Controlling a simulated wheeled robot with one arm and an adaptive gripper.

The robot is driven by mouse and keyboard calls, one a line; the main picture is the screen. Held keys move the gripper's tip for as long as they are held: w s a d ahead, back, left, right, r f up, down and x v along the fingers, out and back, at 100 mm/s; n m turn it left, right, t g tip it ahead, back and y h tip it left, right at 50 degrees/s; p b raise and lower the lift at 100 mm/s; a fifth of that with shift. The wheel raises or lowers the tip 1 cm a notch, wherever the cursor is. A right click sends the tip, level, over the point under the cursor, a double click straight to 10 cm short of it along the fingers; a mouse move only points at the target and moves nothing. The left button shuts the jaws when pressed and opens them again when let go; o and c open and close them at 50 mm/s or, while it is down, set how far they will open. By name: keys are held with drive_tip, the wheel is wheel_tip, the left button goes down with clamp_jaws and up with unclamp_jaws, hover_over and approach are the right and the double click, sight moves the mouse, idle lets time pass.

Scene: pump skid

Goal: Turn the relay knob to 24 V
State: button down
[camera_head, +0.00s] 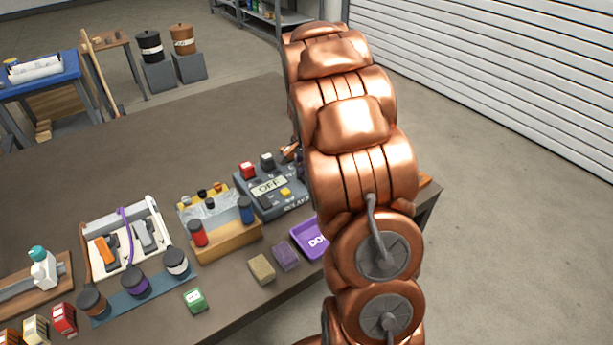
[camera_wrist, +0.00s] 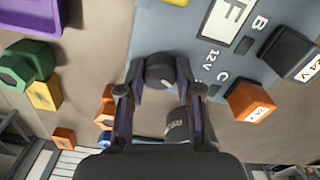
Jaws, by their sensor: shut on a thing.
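The grey-blue relay box (camera_head: 262,205) stands on the table, partly hidden by my copper arm. Its display (camera_head: 268,186) reads OFF. In the wrist view, the box face (camera_wrist: 190,25) shows the labels 12V, B and C and part of the display (camera_wrist: 232,18). The round dark relay knob (camera_wrist: 160,70) is at the box's edge, with a small pale mark on it. My gripper (camera_wrist: 158,78) is shut on this knob, one finger on each side. The knob and fingertips are hidden in the head view.
A black block (camera_wrist: 290,52) marked 24 V and an orange block (camera_wrist: 250,100) sit by the box. A dark cylinder (camera_wrist: 178,130) shows between my fingers. A purple tray (camera_head: 308,240) and a wooden stand (camera_head: 228,244) are close to the box.

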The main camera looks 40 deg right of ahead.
drive_tip(key=shift+m, duration=0.3)
idle(0.4)
drive_tip(key=c, duration=0.8)
unclamp_jaws()
drive_tip(key=shift+o, duration=0.2)
drive_tip(key=shift+r, duration=0.1)
wheel_tip(320, 180, up, 12)
